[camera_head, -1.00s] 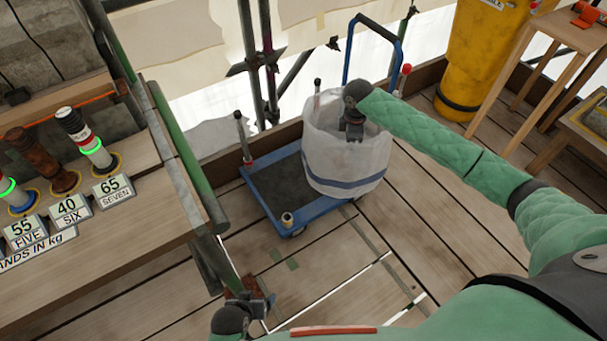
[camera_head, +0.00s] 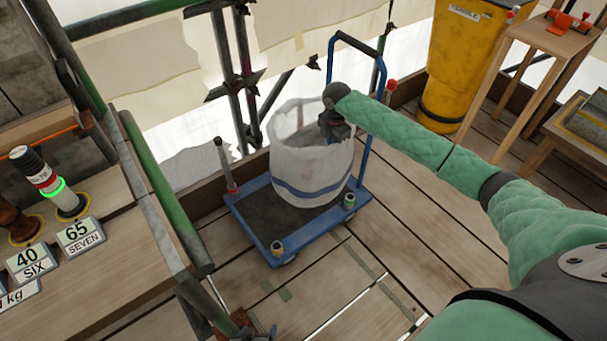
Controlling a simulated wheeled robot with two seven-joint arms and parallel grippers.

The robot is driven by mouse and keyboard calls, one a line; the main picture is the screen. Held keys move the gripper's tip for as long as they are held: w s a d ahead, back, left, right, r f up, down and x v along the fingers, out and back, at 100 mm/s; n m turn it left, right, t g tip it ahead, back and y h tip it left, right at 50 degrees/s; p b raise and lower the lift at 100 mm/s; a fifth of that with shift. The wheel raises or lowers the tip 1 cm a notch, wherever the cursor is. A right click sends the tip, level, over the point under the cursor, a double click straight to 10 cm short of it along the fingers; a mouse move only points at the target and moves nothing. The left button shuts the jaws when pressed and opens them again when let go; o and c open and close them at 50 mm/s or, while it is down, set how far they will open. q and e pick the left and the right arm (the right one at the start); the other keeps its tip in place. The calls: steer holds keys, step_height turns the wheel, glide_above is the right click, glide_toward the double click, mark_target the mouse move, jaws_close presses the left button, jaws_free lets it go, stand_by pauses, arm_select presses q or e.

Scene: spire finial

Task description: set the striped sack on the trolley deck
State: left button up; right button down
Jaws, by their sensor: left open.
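The striped sack (camera_head: 312,166), white with a blue band near its bottom, is upright and open at the top. It is over the back right part of the trolley deck (camera_head: 262,217), inside the corner posts. I cannot tell whether its bottom touches the deck. My right gripper (camera_head: 334,132) is at the sack's right rim, shut on it; the fingertips are partly hidden.
The blue trolley handle (camera_head: 358,50) rises behind the sack. Short posts (camera_head: 277,248) stand at the deck's corners. A bench with weight labels (camera_head: 80,236) is at left, beside green scaffold poles. A yellow bin (camera_head: 462,60) and wooden stands are at right. The plank floor in front is clear.

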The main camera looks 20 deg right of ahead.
mark_target(308, 145)
steer(key=a+f, duration=0.1)
steer(key=a, duration=0.1)
steer(key=a+f, duration=0.2)
steer(key=a, duration=0.1)
steer(key=a+f, duration=0.2)
steer(key=a, duration=0.1)
steer(key=shift+w+a, duration=0.15)
steer(key=shift+a, duration=0.1)
steer(key=shift+f, duration=2)
arm_select(q)
steer(key=shift+r, duration=0.65)
steer(key=shift+w, duration=0.1)
arm_select(e)
steer(key=shift+f, duration=0.1)
arm_select(q)
steer(key=shift+w+r, duration=0.1)
steer(key=shift+r, duration=0.1)
arm_select(e)
steer(key=c, duration=1.6)
jaws_free()
steer(key=shift+r, duration=0.2)
step_height(308, 145, up, 11)
steer(key=shift+f, duration=0.2)
arm_select(q)
steer(key=shift+r, duration=0.15)
arm_select(e)
steer(key=shift+r, duration=0.6)
